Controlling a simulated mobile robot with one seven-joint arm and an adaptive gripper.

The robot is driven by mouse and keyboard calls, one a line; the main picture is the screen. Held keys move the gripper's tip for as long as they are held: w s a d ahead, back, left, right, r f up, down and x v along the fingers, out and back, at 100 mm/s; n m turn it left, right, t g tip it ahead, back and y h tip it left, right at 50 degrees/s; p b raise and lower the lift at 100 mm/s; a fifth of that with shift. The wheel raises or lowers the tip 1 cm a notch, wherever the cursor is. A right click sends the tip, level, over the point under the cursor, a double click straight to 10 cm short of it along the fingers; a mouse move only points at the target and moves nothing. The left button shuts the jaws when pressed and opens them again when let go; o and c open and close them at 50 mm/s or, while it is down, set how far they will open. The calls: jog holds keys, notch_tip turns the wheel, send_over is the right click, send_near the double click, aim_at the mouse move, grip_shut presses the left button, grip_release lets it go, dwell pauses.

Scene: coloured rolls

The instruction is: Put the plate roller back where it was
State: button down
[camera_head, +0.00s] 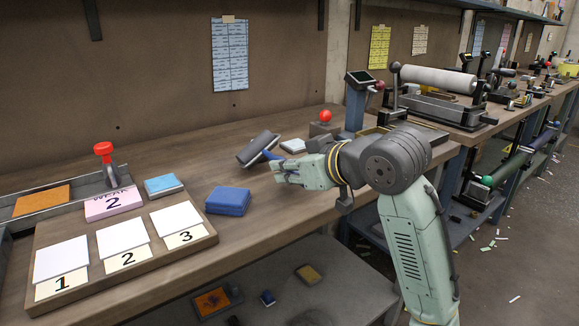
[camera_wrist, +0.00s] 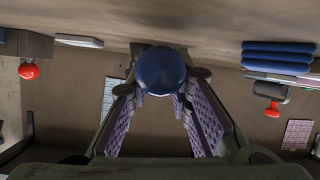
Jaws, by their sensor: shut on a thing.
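The plate roller shows in the head view as a dark grey roller (camera_head: 257,148) with a blue handle (camera_head: 271,155). It is tilted and appears to be above the bench top. My gripper (camera_head: 280,168) comes from the right and is shut on the blue handle. In the wrist view the rounded blue handle end (camera_wrist: 160,71) sits between the purple-padded fingers (camera_wrist: 160,100). I cannot tell which place the roller came from.
A wooden tray (camera_head: 93,289) with numbered cards stands front left. Beside it are a blue stack (camera_head: 228,201) and a pink block (camera_head: 112,204). A red ball knob (camera_head: 325,116) and a press with a white roller (camera_head: 438,79) stand behind. Bare bench (camera_head: 262,212) lies below my gripper.

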jog(key=shift+s+f+b, duration=0.1)
jog(key=shift+f+b, duration=0.45)
jog(key=shift+f, duration=0.45)
jog(key=c, duration=1.4)
grip_release()
jog(key=shift+o, duration=0.2)
jog(key=v, duration=1.2)
